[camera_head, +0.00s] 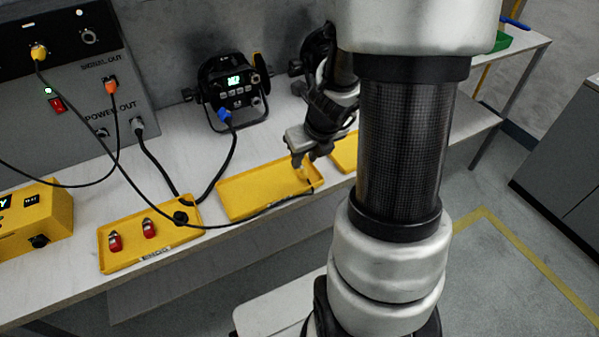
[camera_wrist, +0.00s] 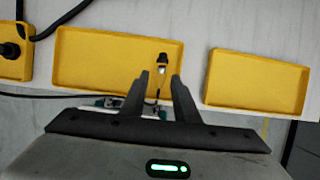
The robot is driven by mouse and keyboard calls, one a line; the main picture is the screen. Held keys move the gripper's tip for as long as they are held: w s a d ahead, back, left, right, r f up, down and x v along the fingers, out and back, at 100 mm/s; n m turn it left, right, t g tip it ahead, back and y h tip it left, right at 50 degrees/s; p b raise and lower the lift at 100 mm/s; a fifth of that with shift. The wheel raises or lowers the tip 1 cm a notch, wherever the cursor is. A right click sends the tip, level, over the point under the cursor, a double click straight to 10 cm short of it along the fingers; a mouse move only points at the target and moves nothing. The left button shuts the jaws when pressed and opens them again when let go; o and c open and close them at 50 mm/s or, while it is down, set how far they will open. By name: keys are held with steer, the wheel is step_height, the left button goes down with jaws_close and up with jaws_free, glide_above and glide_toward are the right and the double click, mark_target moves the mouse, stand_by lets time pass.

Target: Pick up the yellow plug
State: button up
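A yellow plug (camera_head: 38,53) sits in the upper left of the grey panel, and a black cable hangs from it. The cable runs along the table front to the middle yellow tray (camera_head: 240,205). In the wrist view, a small connector (camera_wrist: 162,62) with a dark end and a pale metallic part lies in that tray; its colour cannot be told from the tray. My gripper (camera_head: 303,160) is over the tray's right end. In the wrist view its fingers (camera_wrist: 161,75) are apart, with the connector just beyond and between the tips. Contact is not visible.
A left tray (camera_head: 135,262) holds two red connectors and a black one. Another yellow tray (camera_wrist: 255,80) lies to the right. A black lamp (camera_head: 235,90) with a blue plug (camera_head: 224,114) stands behind. Cables cross the table; a yellow box (camera_head: 40,215) is at far left.

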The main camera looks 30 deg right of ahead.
mark_target(301, 166)
steer(key=b+x, duration=0.3)
steer(key=x, duration=0.2)
steer(key=shift+d+f, duration=0.1)
steer(key=shift+d, duration=0.1)
steer(key=shift+c, duration=0.4)
jaws_close()
steer(key=shift+r, duration=0.2)
step_height(301, 166, up, 10)
steer(key=p, duration=0.7)
steer(key=shift+f, duration=0.1)
